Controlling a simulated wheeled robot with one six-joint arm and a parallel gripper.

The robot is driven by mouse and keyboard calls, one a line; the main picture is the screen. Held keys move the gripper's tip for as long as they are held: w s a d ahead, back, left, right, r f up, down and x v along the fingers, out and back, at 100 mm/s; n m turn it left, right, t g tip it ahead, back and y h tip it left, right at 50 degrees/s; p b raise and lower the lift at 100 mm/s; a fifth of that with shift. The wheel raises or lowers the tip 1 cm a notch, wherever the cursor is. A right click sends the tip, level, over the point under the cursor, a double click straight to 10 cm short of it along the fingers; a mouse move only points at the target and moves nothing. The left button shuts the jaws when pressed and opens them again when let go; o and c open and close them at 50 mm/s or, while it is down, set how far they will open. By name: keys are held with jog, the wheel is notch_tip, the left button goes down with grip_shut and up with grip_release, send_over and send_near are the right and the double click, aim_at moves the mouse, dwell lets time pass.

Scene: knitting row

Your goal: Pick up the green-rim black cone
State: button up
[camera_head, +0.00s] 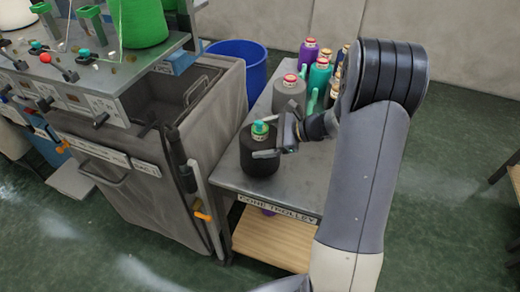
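The black cone (259,163) with a green rim (260,129) stands upright at the near left corner of the cone trolley (228,175). My gripper (266,142) reaches in from the right at the cone's upper part. One pale finger lies across the cone's near side, and the other finger is mostly hidden behind its top. The fingers are apart with the cone's upper part between them. I cannot tell whether they press on it. The cone appears to rest on the trolley top.
A grey cone (289,95) with a red rim stands behind, with teal (319,77) and purple (308,53) cones farther back. The knitting machine (130,85) and its grey bin (150,190) stand close on the left. A blue bin (240,62) is behind. My arm hides the trolley's right side.

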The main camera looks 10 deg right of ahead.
jog(key=c, duration=1.2)
jog(key=shift+r, duration=0.1)
jog(key=shift+c, duration=0.2)
notch_tip(320, 180, up, 10)
